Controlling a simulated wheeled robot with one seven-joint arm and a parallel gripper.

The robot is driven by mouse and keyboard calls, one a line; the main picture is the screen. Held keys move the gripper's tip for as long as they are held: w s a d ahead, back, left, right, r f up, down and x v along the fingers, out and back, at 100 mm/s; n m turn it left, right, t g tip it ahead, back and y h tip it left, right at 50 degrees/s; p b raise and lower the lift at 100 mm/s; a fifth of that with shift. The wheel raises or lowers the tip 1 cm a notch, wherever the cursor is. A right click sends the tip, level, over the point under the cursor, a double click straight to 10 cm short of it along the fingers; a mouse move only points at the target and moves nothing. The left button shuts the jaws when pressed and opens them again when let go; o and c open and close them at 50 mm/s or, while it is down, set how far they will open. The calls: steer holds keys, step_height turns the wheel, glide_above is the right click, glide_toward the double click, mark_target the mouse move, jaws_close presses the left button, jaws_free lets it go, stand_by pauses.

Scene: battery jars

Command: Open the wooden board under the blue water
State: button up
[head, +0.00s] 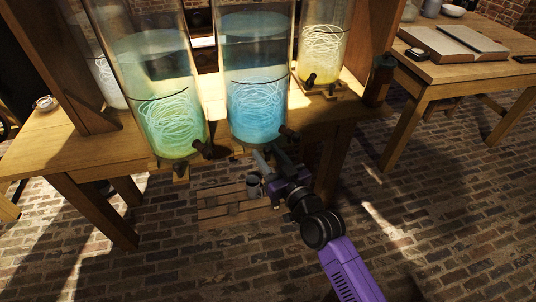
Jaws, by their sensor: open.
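The blue water stands in a tall glass jar (256,85) on the wooden table, with a pale coiled tangle inside and a dark tap (289,132) at its lower right. A slatted wooden board (222,200) lies low, near the brick floor, below the table's front edge and the blue jar. A small grey cup (253,184) appears at its right part. My gripper (268,160) is open and empty, just below the table edge under the blue jar, above and beside the cup. My gripper and wrist hide part of what lies behind them.
A green-water jar (160,100) with a tap stands left of the blue one, and a yellow jar (323,45) behind right. A dark bottle (379,80) stands at the table's right end. The brick floor (430,200) in front is clear.

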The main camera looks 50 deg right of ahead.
steer(key=v, duration=0.7)
steer(key=shift+s, duration=0.4)
steer(key=shift+a, duration=0.1)
steer(key=s+a+r+n+g+y, duration=0.1)
steer(key=s+a+n+y, duration=0.15)
steer(key=s+a, duration=0.75)
steer(key=s+a+r+n+g+y, duration=0.1)
steer(key=s+a+r+n+y, duration=0.15)
steer(key=s+a, duration=0.8)
steer(key=s+d+r+p, duration=0.1)
steer(key=d+r+p, duration=0.1)
steer(key=r+p, duration=0.4)
steer(key=s+d+r+p, duration=0.2)
steer(key=r+p, duration=0.5)
steer(key=p, duration=0.1)
steer(key=shift+s+y, duration=0.25)
steer(key=shift+y, duration=0.15)
